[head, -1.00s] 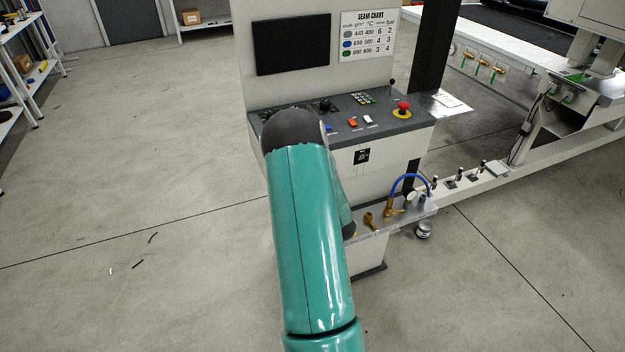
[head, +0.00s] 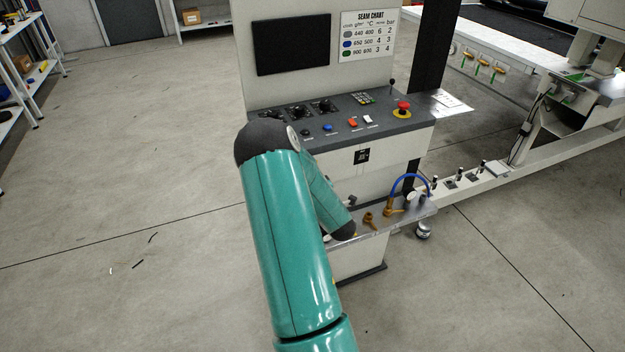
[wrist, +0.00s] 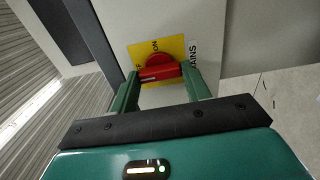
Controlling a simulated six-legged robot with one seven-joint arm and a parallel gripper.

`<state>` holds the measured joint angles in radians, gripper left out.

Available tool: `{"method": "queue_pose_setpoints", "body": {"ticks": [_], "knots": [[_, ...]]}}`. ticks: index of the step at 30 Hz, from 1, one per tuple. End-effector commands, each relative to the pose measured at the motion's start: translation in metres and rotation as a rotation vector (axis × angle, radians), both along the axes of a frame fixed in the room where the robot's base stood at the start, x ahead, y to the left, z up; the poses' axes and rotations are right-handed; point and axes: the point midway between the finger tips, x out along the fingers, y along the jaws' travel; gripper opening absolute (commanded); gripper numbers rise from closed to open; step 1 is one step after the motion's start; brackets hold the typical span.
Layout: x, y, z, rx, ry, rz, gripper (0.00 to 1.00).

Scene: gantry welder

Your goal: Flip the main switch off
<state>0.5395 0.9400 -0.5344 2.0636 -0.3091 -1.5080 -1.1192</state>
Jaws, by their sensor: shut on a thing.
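My gripper (wrist: 160,72) is shut on the knob, one green finger at each side. In the head view neither the switch nor my gripper can be made out.
The control console (head: 385,130) carries knobs, coloured buttons and a red emergency stop (head: 403,106). Below it, a ledge (head: 375,236) holds brass fittings and a blue hose (head: 405,177). A rail (head: 520,175) runs off at the right.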

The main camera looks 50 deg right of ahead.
Motion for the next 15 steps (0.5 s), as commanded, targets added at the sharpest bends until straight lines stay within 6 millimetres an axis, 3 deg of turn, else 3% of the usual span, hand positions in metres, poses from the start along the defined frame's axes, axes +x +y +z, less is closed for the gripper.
{"method": "queue_pose_setpoints", "body": {"ticks": [7,8,10,11,15], "knots": [[-0.0012,0.0001,-0.0007,-0.001,0.003,-0.001,0.24],[-0.0012,0.0001,-0.0007,-0.001,0.003,-0.001,0.51],[-0.001,0.0001,-0.0006,0.0,0.002,-0.001,0.65],[-0.001,0.0001,-0.0006,0.0,0.002,-0.001,0.69],[-0.0007,0.0,-0.0004,0.0,0.001,-0.001,0.69]]}}
